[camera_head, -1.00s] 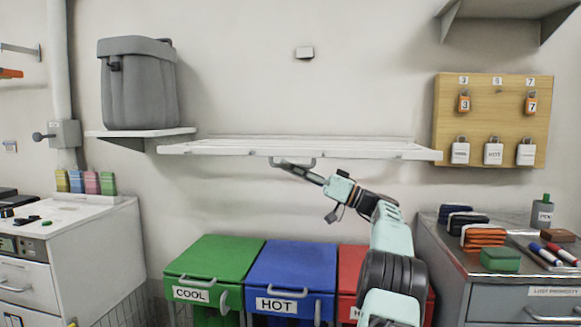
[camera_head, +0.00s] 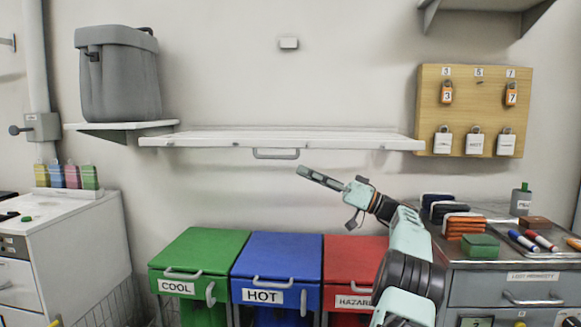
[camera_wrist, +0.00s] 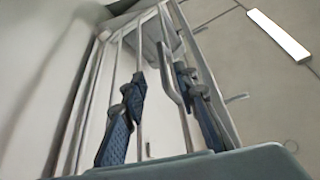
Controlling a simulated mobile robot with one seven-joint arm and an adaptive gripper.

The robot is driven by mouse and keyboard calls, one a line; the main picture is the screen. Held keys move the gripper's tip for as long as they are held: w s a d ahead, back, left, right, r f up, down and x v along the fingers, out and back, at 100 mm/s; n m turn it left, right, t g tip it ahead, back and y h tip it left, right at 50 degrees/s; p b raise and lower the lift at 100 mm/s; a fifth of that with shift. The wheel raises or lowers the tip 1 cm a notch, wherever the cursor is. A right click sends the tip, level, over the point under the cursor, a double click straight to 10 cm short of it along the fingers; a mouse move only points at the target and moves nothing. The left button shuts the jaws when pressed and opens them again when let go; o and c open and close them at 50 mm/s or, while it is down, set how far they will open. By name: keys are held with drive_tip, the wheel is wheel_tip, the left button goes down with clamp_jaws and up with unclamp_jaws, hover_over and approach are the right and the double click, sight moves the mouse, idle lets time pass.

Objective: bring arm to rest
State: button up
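My gripper (camera_head: 308,174) is at the end of my raised arm, pointing left, below and to the right of the grey handle (camera_head: 276,154) of the white wall rack (camera_head: 215,140). In the head view it is apart from the handle. In the wrist view its two dark blue-padded fingers (camera_wrist: 160,76) stand apart with nothing held between them. Beyond them the wrist view shows the rack's rods from below and a handle bar.
Green COOL (camera_head: 200,247), blue HOT (camera_head: 277,255) and red HAZARD (camera_head: 350,262) lidded bins stand below. A grey cabinet (camera_head: 480,262) with wallets and markers is at right. A grey tub (camera_head: 118,75) sits on a left shelf. A padlock board (camera_head: 475,110) hangs at right.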

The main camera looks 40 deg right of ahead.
drive_tip(key=shift+v, duration=0.95)
